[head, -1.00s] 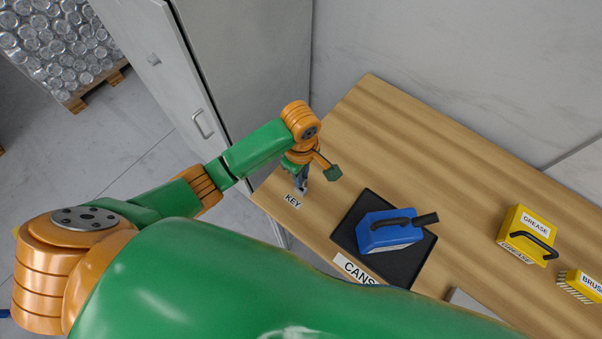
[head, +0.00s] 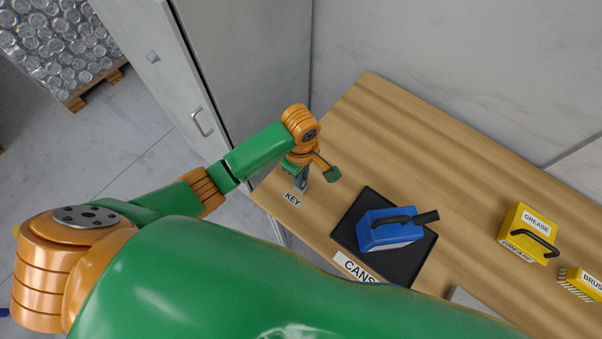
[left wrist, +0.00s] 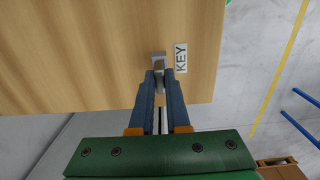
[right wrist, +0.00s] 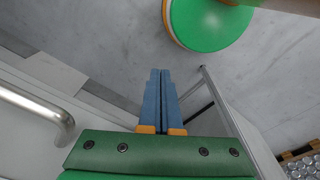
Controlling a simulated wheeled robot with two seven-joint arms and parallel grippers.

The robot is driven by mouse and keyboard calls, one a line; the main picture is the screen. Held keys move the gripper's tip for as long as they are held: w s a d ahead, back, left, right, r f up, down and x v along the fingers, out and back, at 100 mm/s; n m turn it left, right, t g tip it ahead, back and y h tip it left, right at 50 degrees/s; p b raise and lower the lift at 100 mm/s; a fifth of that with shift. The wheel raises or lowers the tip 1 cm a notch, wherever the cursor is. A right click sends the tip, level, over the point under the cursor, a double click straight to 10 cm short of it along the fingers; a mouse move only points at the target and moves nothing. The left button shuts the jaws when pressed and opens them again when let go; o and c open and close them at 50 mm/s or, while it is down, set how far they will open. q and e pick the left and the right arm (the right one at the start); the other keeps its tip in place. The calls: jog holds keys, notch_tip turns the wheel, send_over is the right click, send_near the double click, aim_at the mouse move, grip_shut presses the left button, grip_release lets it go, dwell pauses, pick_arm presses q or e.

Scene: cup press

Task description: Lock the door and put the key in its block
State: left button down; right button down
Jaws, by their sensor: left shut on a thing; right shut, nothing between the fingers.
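My left gripper (head: 301,188) points down at the near left corner of the wooden table, beside the KEY label (head: 292,200). In the left wrist view its fingers (left wrist: 161,74) are shut on a small grey piece, apparently the key (left wrist: 160,66), mostly hidden between them. A small grey block (left wrist: 159,55) sits at the fingertips beside the label. I cannot tell how deep the key sits in it. The cabinet door (head: 165,85) with its handle (head: 203,122) looks closed. My right gripper (right wrist: 162,72) is shut and empty near a metal handle (right wrist: 40,112).
On the table (head: 400,130) a black tray (head: 345,235) holds a blue box-shaped tool (head: 385,235), with a CANS label (head: 358,268) in front. A pallet of cans (head: 60,50) is at the far left.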

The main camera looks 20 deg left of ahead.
pick_arm(q)
jog(key=shift+f, duration=0.9)
jog(key=c, duration=0.8)
grip_release()
notch_tip(320, 180, up, 7)
jog(key=shift+r, duration=0.1)
